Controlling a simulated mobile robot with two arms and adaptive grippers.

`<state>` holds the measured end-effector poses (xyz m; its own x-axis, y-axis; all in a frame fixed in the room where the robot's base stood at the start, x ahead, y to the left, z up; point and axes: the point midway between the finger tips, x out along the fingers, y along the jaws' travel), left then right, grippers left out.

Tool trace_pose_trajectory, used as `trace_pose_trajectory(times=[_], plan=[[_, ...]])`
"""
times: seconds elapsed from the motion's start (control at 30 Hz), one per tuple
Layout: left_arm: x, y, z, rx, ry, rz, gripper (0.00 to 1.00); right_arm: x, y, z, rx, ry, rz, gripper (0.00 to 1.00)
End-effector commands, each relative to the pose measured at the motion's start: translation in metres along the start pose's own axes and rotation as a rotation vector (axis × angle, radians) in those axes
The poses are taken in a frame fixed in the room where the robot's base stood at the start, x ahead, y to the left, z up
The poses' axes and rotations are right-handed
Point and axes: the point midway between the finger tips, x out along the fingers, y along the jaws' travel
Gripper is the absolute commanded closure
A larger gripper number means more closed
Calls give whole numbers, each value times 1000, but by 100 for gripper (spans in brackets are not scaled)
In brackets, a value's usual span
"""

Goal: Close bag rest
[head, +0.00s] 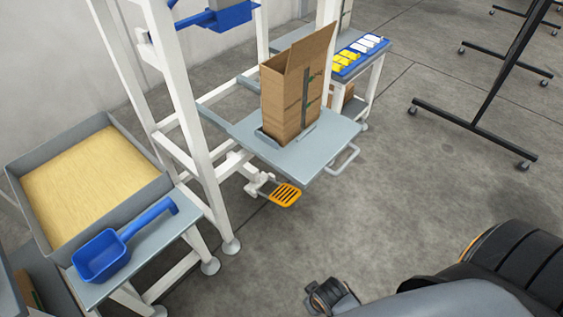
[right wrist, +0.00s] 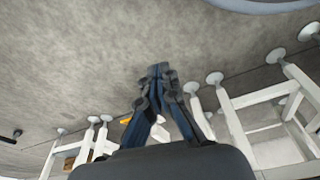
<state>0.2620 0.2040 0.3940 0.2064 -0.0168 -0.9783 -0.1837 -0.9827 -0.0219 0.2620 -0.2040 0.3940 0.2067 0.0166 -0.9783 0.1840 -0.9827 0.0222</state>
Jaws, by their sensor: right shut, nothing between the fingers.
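The bag rest appears to be the grey plate (head: 318,153) on the white frame, level, with a light bar handle (head: 345,162) along its right edge. A tall brown paper bag (head: 290,105) stands upright on it, its top flap raised. A grey holder lies around the bag's foot. My right gripper (right wrist: 160,72) is shut and empty in the right wrist view, apart from the rest and over the floor. A dark part at the bottom of the head view looks like part of my arm or gripper. My left gripper is not in view.
An orange pedal (head: 285,195) sits low under the plate. At left are a bin of yellow grain (head: 112,123) and a blue scoop (head: 103,257) on a shelf. A blue tray (head: 375,47) of yellow and white items stands behind. Open floor lies to the right, before a black stand (head: 470,125).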

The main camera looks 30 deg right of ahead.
Motion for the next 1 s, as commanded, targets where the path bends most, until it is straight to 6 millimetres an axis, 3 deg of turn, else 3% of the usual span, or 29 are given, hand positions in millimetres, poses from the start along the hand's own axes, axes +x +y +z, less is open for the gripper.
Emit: trace_pose_trajectory(times=[0.03,0.1,0.3,0.53,0.73,0.87,1.0], plan=[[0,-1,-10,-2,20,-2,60,0,0,-10,2,20,2,100],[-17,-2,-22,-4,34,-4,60,-17,2,-22,5,34,3,100],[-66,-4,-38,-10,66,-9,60,-63,6,-41,22,82,-2,100],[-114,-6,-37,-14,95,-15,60,-96,9,-72,96,230,-118,100],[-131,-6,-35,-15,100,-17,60,-106,18,-114,281,358,-337,100],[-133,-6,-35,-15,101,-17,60,-118,45,-152,498,430,-506,100],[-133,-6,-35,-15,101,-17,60,-147,102,-204,813,518,-688,100]])
